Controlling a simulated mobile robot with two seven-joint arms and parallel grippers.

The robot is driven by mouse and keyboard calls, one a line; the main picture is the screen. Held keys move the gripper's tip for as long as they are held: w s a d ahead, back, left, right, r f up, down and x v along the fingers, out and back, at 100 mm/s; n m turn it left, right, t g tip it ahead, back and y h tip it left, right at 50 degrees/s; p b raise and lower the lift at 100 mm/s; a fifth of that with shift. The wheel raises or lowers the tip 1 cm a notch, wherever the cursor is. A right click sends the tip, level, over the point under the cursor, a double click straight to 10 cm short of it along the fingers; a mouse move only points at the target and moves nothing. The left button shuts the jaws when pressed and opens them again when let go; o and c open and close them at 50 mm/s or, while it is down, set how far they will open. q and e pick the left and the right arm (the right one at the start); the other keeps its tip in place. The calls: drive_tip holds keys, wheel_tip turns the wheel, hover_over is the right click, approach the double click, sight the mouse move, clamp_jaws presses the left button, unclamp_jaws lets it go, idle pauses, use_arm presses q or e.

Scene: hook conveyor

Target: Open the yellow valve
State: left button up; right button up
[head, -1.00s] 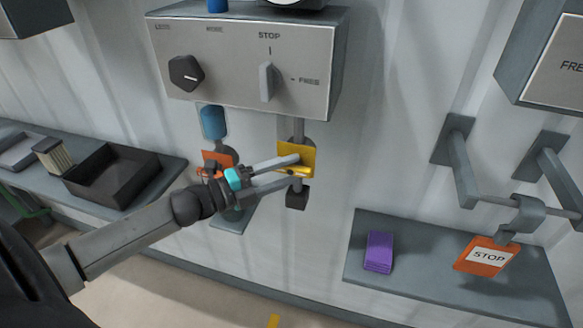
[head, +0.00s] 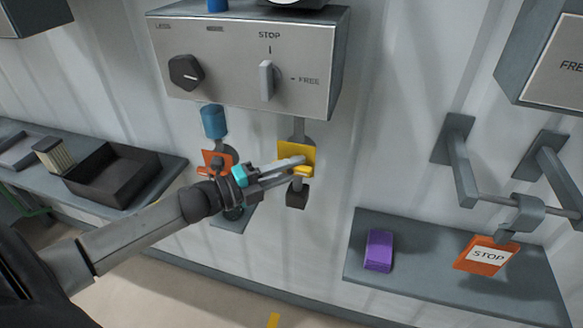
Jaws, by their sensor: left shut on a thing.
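The yellow valve (head: 285,150) is a yellow plate with a small yellow handle, mounted on a grey vertical pipe below the control box. My left gripper (head: 299,166) reaches in from the lower left, its fingers together at the valve's handle. It is shut on the handle, most of which the fingers hide. My right gripper is not in view.
The grey control box (head: 225,92) with a black knob and a STOP/FREE lever is just above. A blue cylinder (head: 213,121) and an orange plate (head: 211,158) are close left of the valve. A shelf (head: 420,275) at right holds a purple block (head: 379,250) and an orange STOP sign (head: 487,255).

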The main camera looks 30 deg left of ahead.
use_arm(q)
clamp_jaws()
